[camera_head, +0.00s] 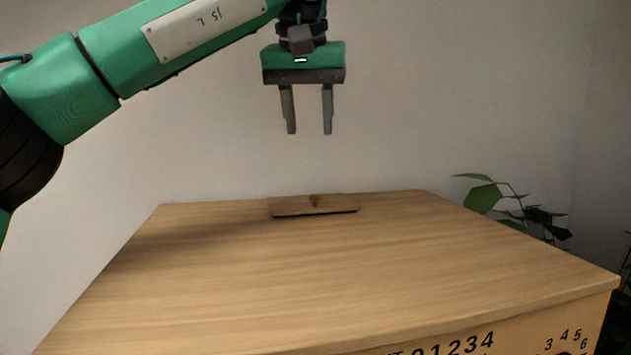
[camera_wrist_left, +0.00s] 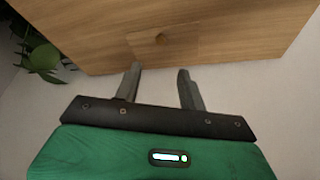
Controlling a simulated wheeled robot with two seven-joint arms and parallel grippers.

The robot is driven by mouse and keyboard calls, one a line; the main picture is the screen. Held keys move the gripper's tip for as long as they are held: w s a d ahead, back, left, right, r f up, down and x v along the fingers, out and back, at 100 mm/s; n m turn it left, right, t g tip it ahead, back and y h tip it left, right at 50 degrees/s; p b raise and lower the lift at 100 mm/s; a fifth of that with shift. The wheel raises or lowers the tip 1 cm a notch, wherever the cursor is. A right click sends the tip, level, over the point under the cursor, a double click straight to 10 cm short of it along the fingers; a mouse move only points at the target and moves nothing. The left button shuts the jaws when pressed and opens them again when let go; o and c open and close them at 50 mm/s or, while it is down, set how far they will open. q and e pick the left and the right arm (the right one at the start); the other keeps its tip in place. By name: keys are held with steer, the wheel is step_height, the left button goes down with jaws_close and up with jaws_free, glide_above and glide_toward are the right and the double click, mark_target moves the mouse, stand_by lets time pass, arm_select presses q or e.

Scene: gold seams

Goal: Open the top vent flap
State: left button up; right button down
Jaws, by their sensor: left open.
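The top vent flap (camera_head: 335,204) is a small wooden panel at the far edge of the wooden top. My right gripper is in neither view.
The wooden cabinet top (camera_head: 300,265) is otherwise bare. Its front face carries printed numbers (camera_head: 455,345) and part of a dial at the lower right. A leafy plant (camera_head: 485,198) stands beyond the right edge. A plain wall is behind.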

arm_select(q)
glide_toward(315, 195)
steer(key=p+x, duration=0.2)
steer(key=x, duration=0.4)
steer(key=shift+w+f, duration=0.1)
steer(key=shift+w, duration=0.05)
steer(key=shift+f, duration=0.35)
steer(key=shift+w+f, duration=0.15)
steer(key=shift+f, duration=0.05)
steer(key=shift+w+f, duration=0.1)
steer(key=shift+f, duration=0.1)
jaws_close()
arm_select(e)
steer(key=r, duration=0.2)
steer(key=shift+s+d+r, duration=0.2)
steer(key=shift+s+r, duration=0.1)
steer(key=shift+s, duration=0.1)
